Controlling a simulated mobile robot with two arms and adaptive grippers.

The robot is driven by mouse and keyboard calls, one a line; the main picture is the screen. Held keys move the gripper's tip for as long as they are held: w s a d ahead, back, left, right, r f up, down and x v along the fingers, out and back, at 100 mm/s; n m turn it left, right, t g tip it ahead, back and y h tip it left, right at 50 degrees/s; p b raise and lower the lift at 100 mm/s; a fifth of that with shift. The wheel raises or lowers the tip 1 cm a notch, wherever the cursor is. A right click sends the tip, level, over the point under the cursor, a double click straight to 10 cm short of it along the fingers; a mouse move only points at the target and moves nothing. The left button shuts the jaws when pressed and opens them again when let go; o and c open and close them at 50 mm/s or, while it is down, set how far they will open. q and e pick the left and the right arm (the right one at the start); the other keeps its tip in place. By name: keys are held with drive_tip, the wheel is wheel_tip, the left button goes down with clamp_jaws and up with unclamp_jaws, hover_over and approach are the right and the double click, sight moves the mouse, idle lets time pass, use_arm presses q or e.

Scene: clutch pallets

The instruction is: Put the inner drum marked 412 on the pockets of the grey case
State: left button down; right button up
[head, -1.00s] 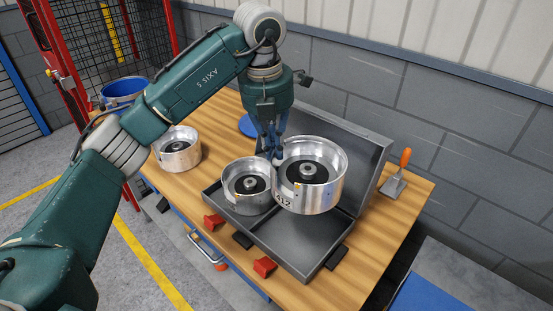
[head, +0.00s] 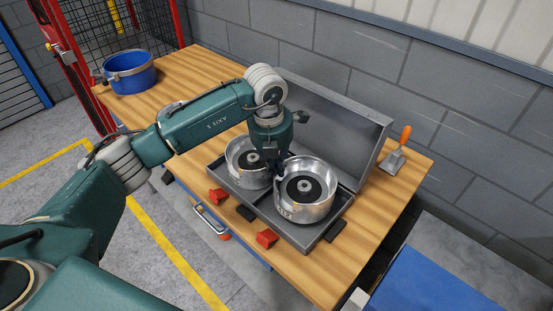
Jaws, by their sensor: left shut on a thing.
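The grey case (head: 322,118) lies open on the wooden bench, its lid raised at the back. A silver inner drum (head: 308,209) with a dark hub is over the right part of the case tray. Its mark, low on the front left wall, is too small to read surely. My left gripper (head: 279,170) points down and is shut on this drum's rear left wall. The drum looks level and low in the tray; I cannot tell if it touches the pockets. A second silver drum (head: 238,158) sits in the left part, close beside it and partly behind my gripper. My right gripper is out of view.
A blue tub (head: 130,72) stands at the bench's far left. My left arm hides part of the bench.

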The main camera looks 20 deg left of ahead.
sight(276, 176)
use_arm(q)
drive_tip(key=shift+d+f, duration=0.1)
drive_tip(key=shift+f, duration=0.7)
drive_tip(key=shift+w+f+p, duration=0.15)
drive_tip(key=shift+f+p, duration=0.15)
drive_tip(key=shift+f, duration=0.2)
drive_tip(key=c, duration=2)
unclamp_jaws()
drive_tip(key=shift+s+f, duration=0.25)
drive_tip(key=shift+c, duration=0.2)
drive_tip(key=shift+o, duration=0.9)
drive_tip(key=shift+s+r, duration=0.1)
